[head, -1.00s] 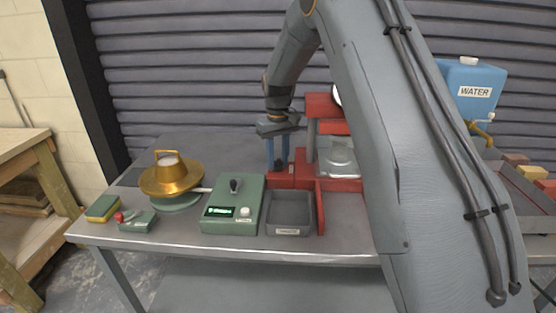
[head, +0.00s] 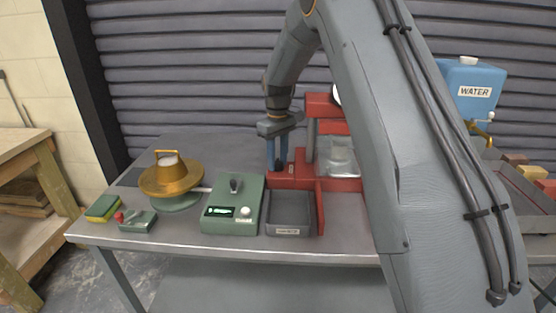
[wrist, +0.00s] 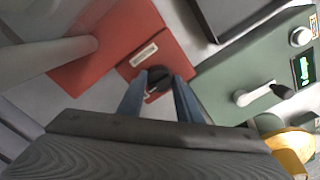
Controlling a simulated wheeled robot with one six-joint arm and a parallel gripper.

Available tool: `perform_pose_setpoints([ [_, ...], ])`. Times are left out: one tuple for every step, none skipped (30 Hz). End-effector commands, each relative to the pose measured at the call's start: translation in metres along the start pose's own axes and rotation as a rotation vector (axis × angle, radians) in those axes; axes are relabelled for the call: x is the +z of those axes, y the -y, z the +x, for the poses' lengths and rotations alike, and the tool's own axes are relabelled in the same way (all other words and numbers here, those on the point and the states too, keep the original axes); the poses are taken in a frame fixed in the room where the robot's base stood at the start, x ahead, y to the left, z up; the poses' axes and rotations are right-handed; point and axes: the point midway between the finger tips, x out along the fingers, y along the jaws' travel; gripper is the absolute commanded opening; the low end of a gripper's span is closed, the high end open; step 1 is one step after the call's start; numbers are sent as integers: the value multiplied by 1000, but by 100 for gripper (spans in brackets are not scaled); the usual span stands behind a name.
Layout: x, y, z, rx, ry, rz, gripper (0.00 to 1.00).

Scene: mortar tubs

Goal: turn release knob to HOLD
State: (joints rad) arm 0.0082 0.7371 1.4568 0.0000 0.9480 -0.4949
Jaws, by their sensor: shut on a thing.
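The release knob (wrist: 159,77) is a small black knob on the red base plate, next to a pale label, in the wrist view. My gripper (wrist: 160,85) points down at it with its two blue fingers on either side, shut on the knob. In the head view my gripper (head: 278,166) stands over the left end of the red stand (head: 312,181), and its fingers hide the knob. I cannot read the knob's label or its setting.
A green control box (head: 233,204) with a lit display and a dark-tipped lever stands left of the grey tray (head: 289,211). A clear vessel (head: 340,160) stands in the red stand, close right of my gripper.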

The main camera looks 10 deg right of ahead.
Motion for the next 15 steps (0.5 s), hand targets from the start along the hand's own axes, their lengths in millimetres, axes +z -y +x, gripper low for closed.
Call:
perform_pose_setpoints([
  [-1, -1, -2, 2, -4, -1, 35],
  [-1, -1, -2, 2, -4, -1, 40],
  [-1, -1, -2, 2, -4, -1, 47],
  [-1, 0, -2, 2, -4, -1, 50],
  [-1, 0, -2, 2, -3, 0, 50],
  [-1, 0, -1, 2, -3, 0, 50],
  [-1, 0, -1, 1, -2, 0, 50],
  [-1, 0, -1, 1, -2, 0, 50],
  [-1, 0, -1, 1, -2, 0, 50],
  [0, 0, -1, 1, -2, 0, 50],
  [0, 0, -1, 1, -1, 0, 50],
  [0, 0, -1, 1, -1, 0, 50],
  [0, 0, -2, 1, -2, 0, 50],
  [-1, 0, -3, 1, -2, 0, 50],
  [-1, -1, -6, 1, -2, 0, 50],
])
